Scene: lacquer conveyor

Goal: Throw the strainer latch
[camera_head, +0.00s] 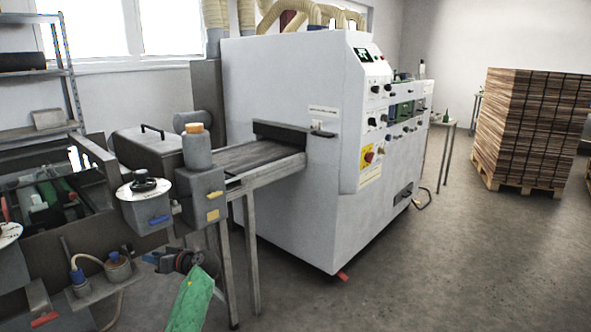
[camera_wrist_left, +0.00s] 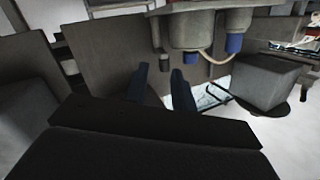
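In the head view two small grey pots with a beige hose (camera_head: 77,262) between them stand on a ledge (camera_head: 100,290) at the lower left. One pot (camera_head: 118,270) has an orange-brown top with a blue part; the other (camera_head: 82,289) has a blue collar. I cannot tell which part is the strainer latch. My left gripper (camera_head: 151,259) is just right of the pots, with its green arm below. In the left wrist view its two dark blue fingers (camera_wrist_left: 160,84) are apart with nothing seen between them. Blue-ended fittings (camera_wrist_left: 236,43) and a hose show beyond. My right gripper is not in view.
Grey boxes carry a blue lever (camera_head: 159,219), a yellow handle (camera_head: 213,215) and a red handle (camera_head: 45,318). A white machine (camera_head: 285,90) with a conveyor stands behind. Table legs stand right of my gripper.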

